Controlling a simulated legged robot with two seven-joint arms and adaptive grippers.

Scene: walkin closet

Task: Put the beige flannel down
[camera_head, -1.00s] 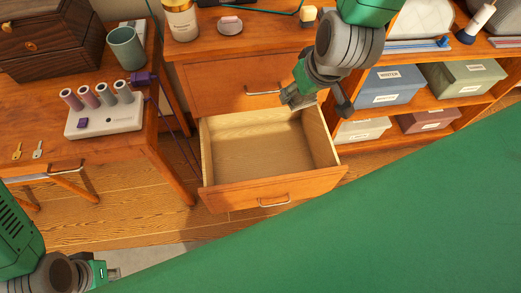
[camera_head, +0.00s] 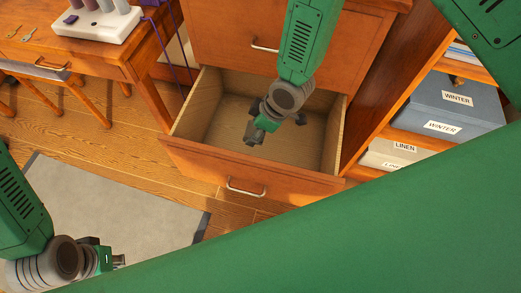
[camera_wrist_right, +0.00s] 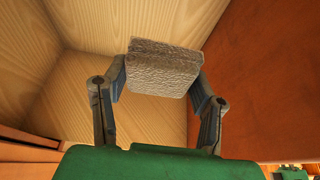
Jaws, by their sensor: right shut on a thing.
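The beige flannel (camera_wrist_right: 162,70) shows in the right wrist view as a small folded, textured grey-beige block. My right gripper (camera_wrist_right: 158,78) is shut on it, one finger at each side. In the head view my right gripper (camera_head: 272,132) hangs over the open drawer (camera_head: 235,172), at or just below its rim. The flannel is hidden there behind the gripper. In the wrist view the flannel appears apart from the pale wooden drawer walls (camera_wrist_right: 75,95). My left gripper (camera_head: 118,260) is at the lower left, far from the drawer; its jaw opening is too small to judge.
The drawer floor looks bare where visible. A shelf with a blue WINTER box (camera_head: 450,105) and a LINEN box (camera_head: 395,155) stands to the right. A desk with a white spool stand (camera_head: 97,22) is at the left. A grey rug (camera_head: 115,205) lies on the floor.

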